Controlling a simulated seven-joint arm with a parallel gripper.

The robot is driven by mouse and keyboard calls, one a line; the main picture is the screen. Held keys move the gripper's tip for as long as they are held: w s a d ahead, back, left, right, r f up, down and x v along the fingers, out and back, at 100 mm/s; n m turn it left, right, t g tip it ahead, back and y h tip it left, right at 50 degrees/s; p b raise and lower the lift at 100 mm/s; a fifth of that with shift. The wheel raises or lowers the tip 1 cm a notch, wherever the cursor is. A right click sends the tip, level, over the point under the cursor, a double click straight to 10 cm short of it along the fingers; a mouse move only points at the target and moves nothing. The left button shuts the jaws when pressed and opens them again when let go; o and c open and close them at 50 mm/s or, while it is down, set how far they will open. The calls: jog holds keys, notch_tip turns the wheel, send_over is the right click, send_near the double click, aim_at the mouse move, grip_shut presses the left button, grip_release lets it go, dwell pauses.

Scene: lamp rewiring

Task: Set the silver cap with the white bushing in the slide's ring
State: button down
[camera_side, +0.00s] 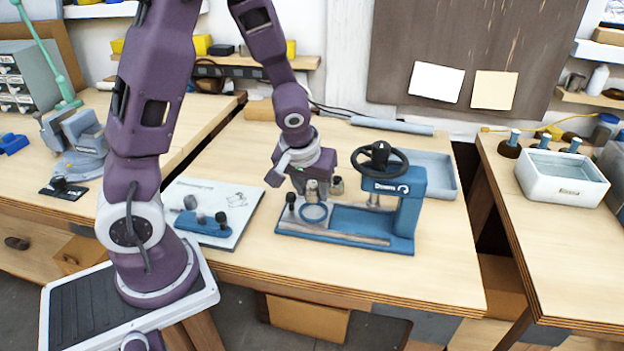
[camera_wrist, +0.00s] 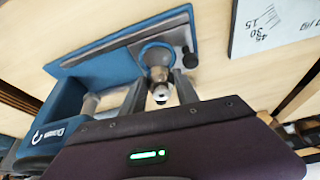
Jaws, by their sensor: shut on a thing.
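My gripper (camera_side: 311,186) is shut on the silver cap (camera_side: 312,190), which hangs upright just behind the blue ring (camera_side: 314,212) of the slide. In the wrist view the cap (camera_wrist: 158,73) sits between my two fingers, with a small pale end, perhaps the white bushing, towards the camera. The ring (camera_wrist: 150,46) shows partly behind the cap there. I cannot tell whether the cap touches the ring. The slide belongs to the blue press (camera_side: 398,205), which has a black handwheel (camera_side: 379,160).
A second metal part (camera_side: 337,185) stands just right of my gripper. A black knob (camera_side: 291,199) rises at the slide's left end. A white sheet with a blue tool (camera_side: 203,223) lies to the left. A grey-blue tray (camera_side: 435,170) is behind the press. The table front is clear.

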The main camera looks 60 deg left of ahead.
jog(key=shift+f, duration=1.85)
jog(key=c, duration=0.8)
grip_release()
jog(key=shift+c, duration=0.2)
jog(key=v, duration=0.7)
jog(key=w+v, duration=0.1)
jog(key=v, duration=0.8)
jog(key=shift+a+r, duration=0.2)
jog(key=shift+a, duration=0.15)
